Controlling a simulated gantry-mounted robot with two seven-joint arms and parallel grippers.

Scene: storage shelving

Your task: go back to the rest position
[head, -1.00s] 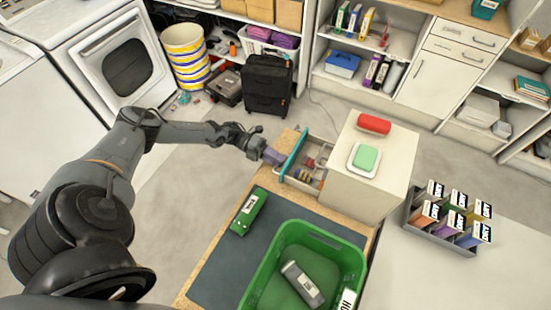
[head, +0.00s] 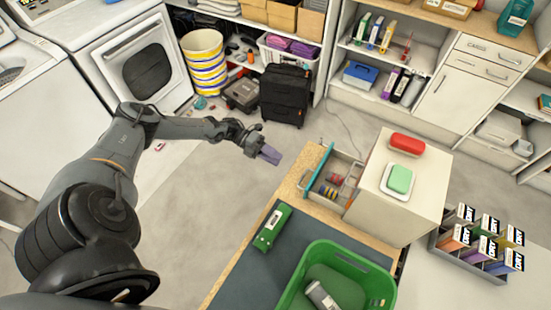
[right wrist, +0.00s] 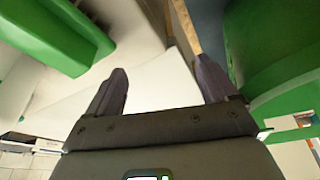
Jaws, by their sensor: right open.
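My left gripper (head: 272,155) is in the head view, over bare floor to the left of the open drawer (head: 330,178). It is clear of the drawer's teal front (head: 318,175). Its purple-grey fingers are seen nearly edge-on, so the gap between them cannot be made out. My right gripper (right wrist: 160,82) shows only in the right wrist view. Its two dark fingers stand well apart with nothing between them.
The drawer sticks out of a beige cabinet (head: 397,210) bearing a red case (head: 407,142) and a green-topped box (head: 399,180). A green bin (head: 375,285) and a green carton (head: 273,228) are on the dark mat (head: 240,270). A black suitcase (head: 285,95) stands behind my left gripper.

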